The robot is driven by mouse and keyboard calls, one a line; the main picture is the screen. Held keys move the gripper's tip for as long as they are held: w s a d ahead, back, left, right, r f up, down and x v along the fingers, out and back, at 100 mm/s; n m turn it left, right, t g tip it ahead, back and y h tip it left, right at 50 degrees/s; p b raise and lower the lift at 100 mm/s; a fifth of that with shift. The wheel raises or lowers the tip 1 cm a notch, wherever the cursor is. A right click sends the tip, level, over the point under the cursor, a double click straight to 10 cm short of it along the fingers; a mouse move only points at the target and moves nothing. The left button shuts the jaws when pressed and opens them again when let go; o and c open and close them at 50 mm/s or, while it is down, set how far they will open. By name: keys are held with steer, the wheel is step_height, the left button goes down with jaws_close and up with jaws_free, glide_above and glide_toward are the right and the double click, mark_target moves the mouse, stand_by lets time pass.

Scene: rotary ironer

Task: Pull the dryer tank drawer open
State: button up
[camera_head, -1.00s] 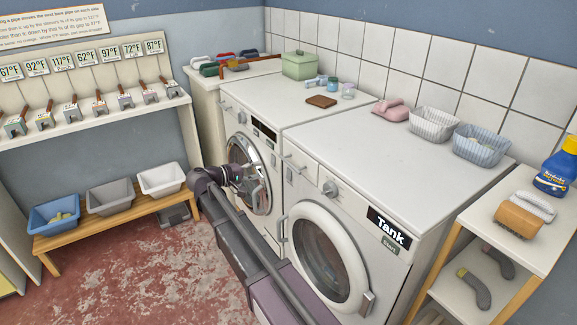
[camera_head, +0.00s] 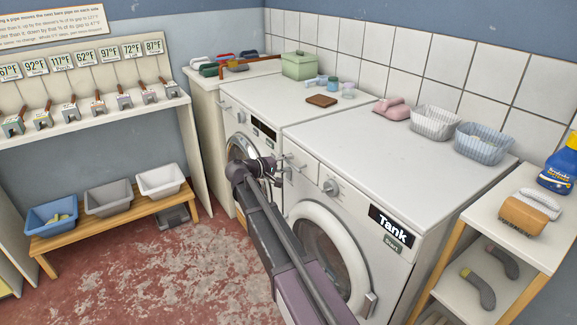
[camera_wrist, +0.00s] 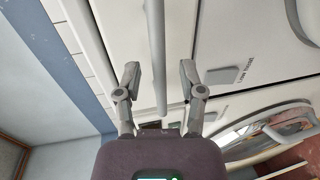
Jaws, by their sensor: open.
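The dryer is the white machine with the "Tank" label (camera_head: 391,226) on its front. The tank drawer (camera_head: 302,164) at the upper left of its front looks shut. A grey bar handle (camera_head: 294,161) stands out there. My gripper (camera_head: 274,171) is right beside this handle, and my arm partly hides the dryer's front. In the wrist view my gripper (camera_wrist: 159,80) is open, with one finger on each side of the long grey bar handle (camera_wrist: 156,50). The bar's end shows between the fingers, with gaps on both sides; nothing is gripped.
A second white machine (camera_head: 262,100) stands left of the dryer, its round door partly behind my arm. A small shelf (camera_head: 485,235) stands at right. A bench (camera_head: 120,215) with bins is at left. The red floor between is clear.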

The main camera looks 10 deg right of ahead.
steer(key=shift+w+d+f, duration=0.1)
steer(key=shift+w+d, duration=0.1)
steer(key=shift+d, duration=0.2)
jaws_close()
steer(key=shift+a, duration=0.2)
steer(key=shift+d, duration=0.2)
